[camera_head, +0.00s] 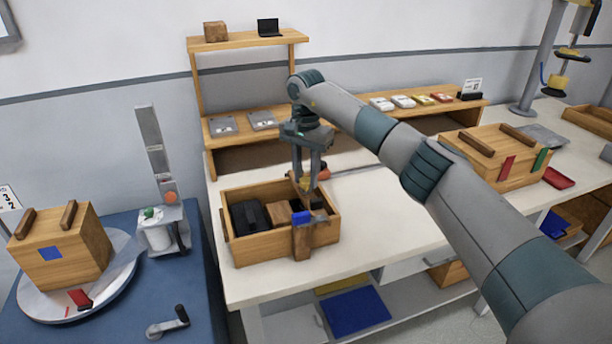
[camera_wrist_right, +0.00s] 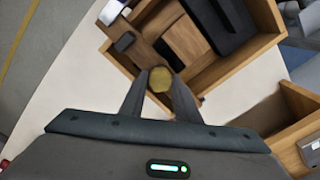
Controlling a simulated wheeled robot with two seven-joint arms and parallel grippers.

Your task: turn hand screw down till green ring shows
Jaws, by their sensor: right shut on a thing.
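A wooden bar with a dark pad (camera_wrist_right: 124,41) runs beside the knob. In the head view a wooden upright (camera_head: 302,243) with a blue patch stands at the crate's front wall. No green ring shows; the screw's shaft is hidden below the knob. My left gripper is not in view.
The crate holds a black case (camera_head: 250,215) and wooden blocks. White bench top (camera_head: 390,215) is clear to its right, up to another wooden crate (camera_head: 490,165). At left, a blue table (camera_head: 190,290) carries a wooden box (camera_head: 60,255) on a round plate and a crank (camera_head: 168,324).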

